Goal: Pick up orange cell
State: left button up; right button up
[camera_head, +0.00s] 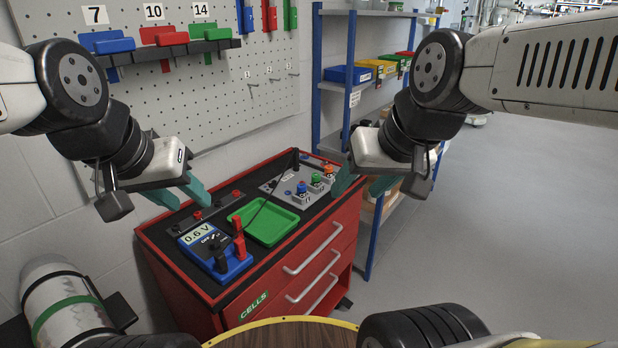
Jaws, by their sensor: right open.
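The orange cell (328,171) stands at the right end of a row in a grey holder (292,197) at the back right of the red cabinet's top. A green cell (315,179) and a blue cell (301,188) stand beside it in the row. My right gripper (362,186) is open and empty, with teal fingers apart, to the right of the orange cell and not touching it. My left gripper (184,199) is open and empty above the cabinet's left side. The lower parts of the cells are hidden in the holder.
A green tray (264,222) lies mid-top on the red cabinet (335,235). A blue meter (215,250) reading 0.6 V, with black and red probes, stands at the front left. A pegboard (190,95) is behind, a blue shelf (349,50) at the right. A round wooden top is nearest.

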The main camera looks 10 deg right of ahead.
aim_at(328, 169)
jog(key=i+l+u, duration=0.15)
jog(key=l, duration=0.15)
jog(key=i+l+u, duration=0.2)
jog(key=l, duration=0.15)
jog(key=i+l+u, duration=0.15)
jog(key=l, duration=0.15)
jog(key=l+u, duration=0.2)
jog(key=l, duration=0.15)
jog(key=i+l+u, duration=0.15)
jog(key=l, duration=0.25)
